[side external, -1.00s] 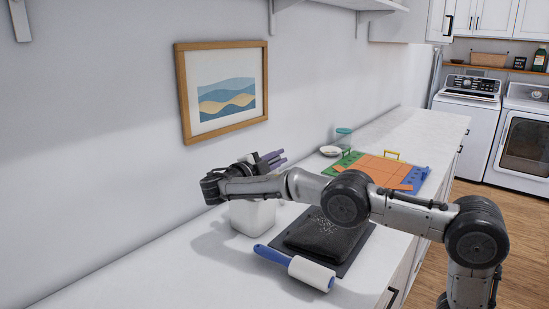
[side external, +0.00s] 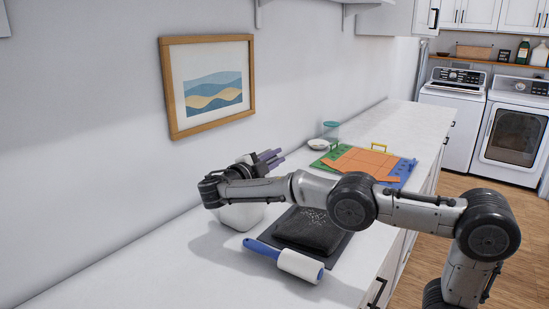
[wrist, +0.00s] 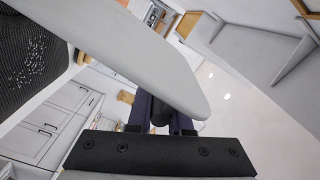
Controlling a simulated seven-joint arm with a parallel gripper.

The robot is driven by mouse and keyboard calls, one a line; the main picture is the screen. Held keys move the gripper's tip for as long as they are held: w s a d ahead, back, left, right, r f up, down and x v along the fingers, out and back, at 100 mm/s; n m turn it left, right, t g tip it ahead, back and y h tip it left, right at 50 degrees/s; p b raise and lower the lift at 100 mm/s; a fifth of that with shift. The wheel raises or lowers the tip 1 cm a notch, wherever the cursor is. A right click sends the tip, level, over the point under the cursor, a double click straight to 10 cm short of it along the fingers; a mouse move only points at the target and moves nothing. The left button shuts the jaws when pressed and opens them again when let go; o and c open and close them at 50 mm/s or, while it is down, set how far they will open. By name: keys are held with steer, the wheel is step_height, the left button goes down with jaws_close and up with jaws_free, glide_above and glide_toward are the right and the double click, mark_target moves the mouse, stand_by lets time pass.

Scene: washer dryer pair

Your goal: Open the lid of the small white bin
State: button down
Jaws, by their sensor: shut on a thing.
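The small white bin (side external: 240,216) stands on the counter near the wall in the side external view. My wrist and forearm cross in front of its top and hide its rim. My gripper (side external: 270,158) is above the bin, its purple fingers pointing up and to the right. In the wrist view my gripper (wrist: 160,112) is shut with a pale rounded slab, which looks like the bin's lid (wrist: 150,55), crossing at its fingers. The exact contact is hidden, and the lid's angle cannot be told.
A blue-handled lint roller (side external: 284,260) and a black folded cloth (side external: 309,231) on a dark mat lie right of the bin. Farther back are an orange folding board (side external: 362,160), a white bowl (side external: 318,144) and a jar (side external: 330,130). A framed picture (side external: 208,85) hangs on the wall.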

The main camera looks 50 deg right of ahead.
steer(key=shift+f, duration=0.45)
steer(key=c, duration=0.9)
jaws_free()
steer(key=shift+o, duration=0.3)
steer(key=shift+r, duration=0.15)
steer(key=shift+a, duration=0.1)
steer(key=a, duration=1.3)
steer(key=shift+a, duration=0.3)
steer(key=shift+d, duration=0.1)
